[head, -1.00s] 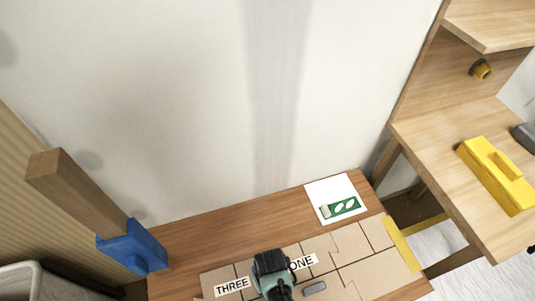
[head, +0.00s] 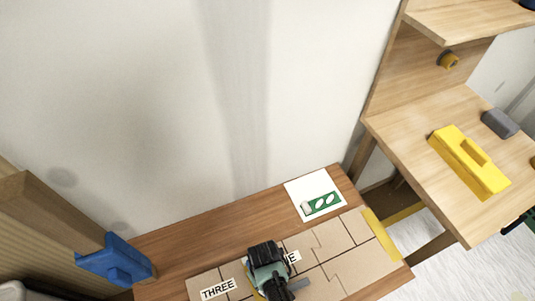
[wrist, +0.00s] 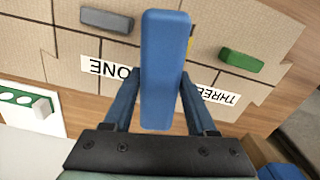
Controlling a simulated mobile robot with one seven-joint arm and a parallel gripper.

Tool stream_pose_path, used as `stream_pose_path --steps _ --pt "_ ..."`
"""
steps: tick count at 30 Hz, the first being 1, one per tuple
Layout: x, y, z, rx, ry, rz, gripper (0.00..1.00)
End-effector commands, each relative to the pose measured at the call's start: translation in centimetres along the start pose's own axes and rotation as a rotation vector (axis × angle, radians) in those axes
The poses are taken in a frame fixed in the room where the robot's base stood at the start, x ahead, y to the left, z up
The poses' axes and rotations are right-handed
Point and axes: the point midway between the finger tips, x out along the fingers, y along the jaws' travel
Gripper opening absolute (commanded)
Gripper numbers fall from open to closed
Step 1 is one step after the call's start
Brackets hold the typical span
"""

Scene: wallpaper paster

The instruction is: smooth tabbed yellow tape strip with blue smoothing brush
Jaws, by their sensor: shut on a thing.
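My gripper (head: 268,268) is over the cardboard sheet (head: 342,238) on the wooden bench, seen from above in the head view. In the wrist view my gripper (wrist: 160,112) is shut on the blue smoothing brush (wrist: 165,65), a long rounded blue block. The brush hides the cardboard behind it; I cannot tell whether it touches. A yellow sliver (wrist: 191,33), probably tape, shows beside the brush between the labels ONE and THREE. The rest of it is hidden. Another yellow strip (head: 380,234) lies along the cardboard's right edge.
A dark grey block (wrist: 107,20) and a green block (wrist: 241,60) lie on the cardboard. A white card (head: 314,195) lies behind it. A blue bracket (head: 116,262) is at the left. The side table (head: 400,130) at right carries a yellow toolbox (head: 470,163).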

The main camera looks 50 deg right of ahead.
Motion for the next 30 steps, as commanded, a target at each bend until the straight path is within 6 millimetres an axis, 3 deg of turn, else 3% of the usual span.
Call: stream_pose_path --steps 1,9,19,20,28,30 --pt "-1.7 -0.2 -0.1 -0.002 -0.002 -0.001 0.00" --pt "-5.3 -0.8 -0.7 -0.004 -0.003 -0.001 0.00" --pt "-5.3 -0.8 -0.8 -0.003 -0.002 -0.001 0.00" --pt "-5.3 -0.8 -0.8 -0.003 -0.002 -0.001 0.54" --pt "-5.3 -0.8 -0.8 -0.003 -0.002 -0.001 0.05" --pt "-5.3 -0.8 -0.8 -0.003 -0.002 -0.001 0.00"
